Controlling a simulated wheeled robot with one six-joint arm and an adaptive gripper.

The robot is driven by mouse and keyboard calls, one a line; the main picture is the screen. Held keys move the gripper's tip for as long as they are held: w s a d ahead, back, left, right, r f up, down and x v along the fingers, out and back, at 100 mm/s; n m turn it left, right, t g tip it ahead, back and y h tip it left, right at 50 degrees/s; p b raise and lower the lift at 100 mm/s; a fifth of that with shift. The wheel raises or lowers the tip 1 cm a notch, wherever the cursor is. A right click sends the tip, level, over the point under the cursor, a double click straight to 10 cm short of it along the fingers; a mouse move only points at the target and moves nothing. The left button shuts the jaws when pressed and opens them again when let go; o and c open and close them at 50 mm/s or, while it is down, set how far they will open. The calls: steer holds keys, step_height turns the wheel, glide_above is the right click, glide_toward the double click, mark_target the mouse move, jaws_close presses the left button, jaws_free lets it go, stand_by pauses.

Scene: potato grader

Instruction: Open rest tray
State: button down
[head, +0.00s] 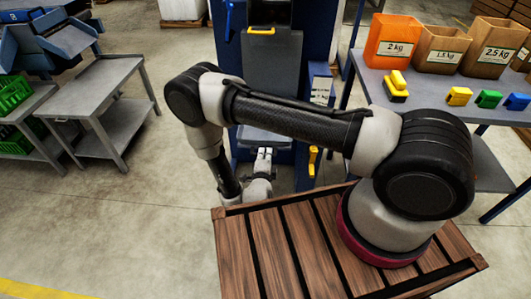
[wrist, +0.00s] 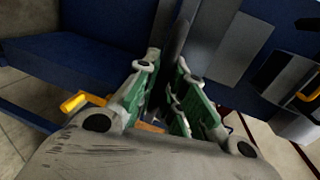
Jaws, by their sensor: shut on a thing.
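The blue machine (head: 305,45) stands behind my arm, with an upright grey panel on its front. A grey tray-like plate (head: 262,139), which I take for the rest tray, juts out low on that front. My gripper (head: 263,156) is at the front edge of this plate, seen small beyond my arm. In the wrist view my gripper (wrist: 172,92) has its green-padded fingers on either side of a thin dark grey edge (wrist: 178,45), and is shut on it. How far the tray stands out is hard to tell.
A yellow handle (head: 261,31) is on the upper panel, and another (head: 312,160) is low at right. A table (head: 480,105) with weight-marked bins stands at right. A grey cart (head: 105,100) is at left. Floor between cart and machine is clear.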

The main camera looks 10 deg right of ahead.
steer(key=c, duration=1.5)
jaws_free()
